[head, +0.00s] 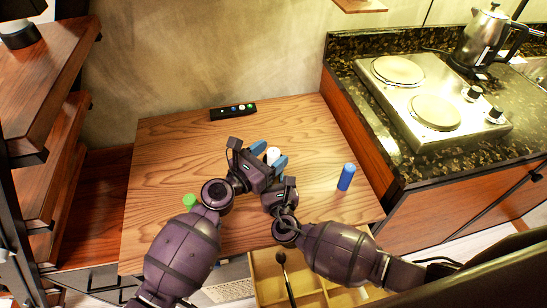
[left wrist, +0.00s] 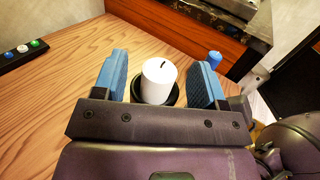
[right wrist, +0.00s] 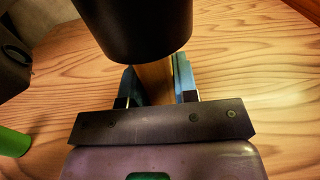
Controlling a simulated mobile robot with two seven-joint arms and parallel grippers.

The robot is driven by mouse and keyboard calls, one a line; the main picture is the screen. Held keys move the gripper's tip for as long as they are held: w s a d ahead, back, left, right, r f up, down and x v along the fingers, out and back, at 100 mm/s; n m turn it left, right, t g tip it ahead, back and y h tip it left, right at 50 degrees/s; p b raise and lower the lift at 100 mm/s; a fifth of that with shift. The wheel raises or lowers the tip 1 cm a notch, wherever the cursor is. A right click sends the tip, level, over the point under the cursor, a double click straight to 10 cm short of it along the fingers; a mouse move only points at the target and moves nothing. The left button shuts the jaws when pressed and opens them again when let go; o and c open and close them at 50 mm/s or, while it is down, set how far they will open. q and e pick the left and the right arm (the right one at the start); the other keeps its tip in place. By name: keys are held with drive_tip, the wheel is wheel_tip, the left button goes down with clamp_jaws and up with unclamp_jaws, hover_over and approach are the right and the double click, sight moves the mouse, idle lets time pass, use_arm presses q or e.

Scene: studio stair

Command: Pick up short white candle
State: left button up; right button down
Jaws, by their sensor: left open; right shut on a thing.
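The short white candle (head: 273,152) stands upright in a dark round holder near the middle of the wooden table. In the left wrist view the candle (left wrist: 158,80) sits between the two blue fingers, with gaps at its sides. The dark holder rim (left wrist: 178,97) shows around its base. My left gripper (left wrist: 160,75) is open around the candle. My right gripper (right wrist: 156,78) is shut on a tan, handle-like piece (right wrist: 154,84) beside the dark holder (right wrist: 135,25). Whether the piece joins the holder is hard to see. The candle is hidden in the right wrist view.
A blue cylinder (head: 346,177) stands to the right on the table (head: 165,150), and a green one (head: 189,200) to the left. A black strip with coloured dots (head: 233,111) lies at the back. An open drawer (head: 268,268) is at the front. A hob (head: 435,110) stands on the right counter.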

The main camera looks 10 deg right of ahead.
sight(271, 154)
use_arm(q)
drive_tip(key=shift+d, duration=0.1)
drive_tip(key=c, duration=1)
drive_tip(key=shift+r, duration=5.05)
use_arm(e)
drive_tip(key=c, duration=0.8)
unclamp_jaws()
